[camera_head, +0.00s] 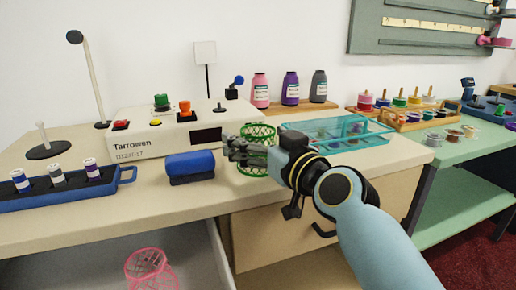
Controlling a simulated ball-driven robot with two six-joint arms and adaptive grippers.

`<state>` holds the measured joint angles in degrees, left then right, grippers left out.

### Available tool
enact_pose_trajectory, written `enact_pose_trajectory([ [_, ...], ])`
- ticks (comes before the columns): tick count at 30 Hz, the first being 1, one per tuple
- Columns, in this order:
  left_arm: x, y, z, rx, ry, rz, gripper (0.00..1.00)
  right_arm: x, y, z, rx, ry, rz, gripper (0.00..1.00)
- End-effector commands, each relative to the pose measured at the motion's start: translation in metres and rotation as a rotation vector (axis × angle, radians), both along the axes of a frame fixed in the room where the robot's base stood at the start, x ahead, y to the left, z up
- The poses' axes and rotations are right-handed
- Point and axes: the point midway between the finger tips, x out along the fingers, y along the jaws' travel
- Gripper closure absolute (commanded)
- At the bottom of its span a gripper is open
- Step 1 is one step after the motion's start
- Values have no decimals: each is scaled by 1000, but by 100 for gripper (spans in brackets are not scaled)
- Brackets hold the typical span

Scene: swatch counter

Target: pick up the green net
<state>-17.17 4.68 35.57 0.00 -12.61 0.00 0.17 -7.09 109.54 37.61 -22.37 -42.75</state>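The green net (259,131) is a small open-mesh cup standing upright on the beige counter, left of the teal tray. My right gripper (240,149) reaches in from the right, with its dark fingers across the front of the net at mid-height. The fingers hide the net's middle; its rim and lower part show. I cannot tell whether the fingers touch the net or how far apart they are. The net's base appears to be on the counter. My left gripper is not in view.
A blue block (190,163) lies just left of the net. The teal clear tray (350,143) is close on the right. A white Tarrowen box (150,140) stands behind. A pink net (148,268) is in the open drawer below. Bottles (290,88) stand at the back.

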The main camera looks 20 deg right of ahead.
Motion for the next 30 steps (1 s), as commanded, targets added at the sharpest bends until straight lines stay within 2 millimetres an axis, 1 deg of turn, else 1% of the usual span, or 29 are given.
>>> enact_pose_trajectory([
  [1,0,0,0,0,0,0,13,0,0,0,0,0,0,13],
  [6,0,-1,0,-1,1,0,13,0,0,0,0,0,0,35],
  [8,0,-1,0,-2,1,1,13,0,0,0,0,0,0,43],
  [9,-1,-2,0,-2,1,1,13,0,0,0,0,0,0,45],
  [19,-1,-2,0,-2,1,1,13,0,0,0,0,0,0,46],
  [22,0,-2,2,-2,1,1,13,0,0,4,0,-1,0,46],
  [26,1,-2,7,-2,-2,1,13,0,0,16,-1,-2,1,46],
  [30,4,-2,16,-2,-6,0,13,0,0,40,0,-4,1,46],
])
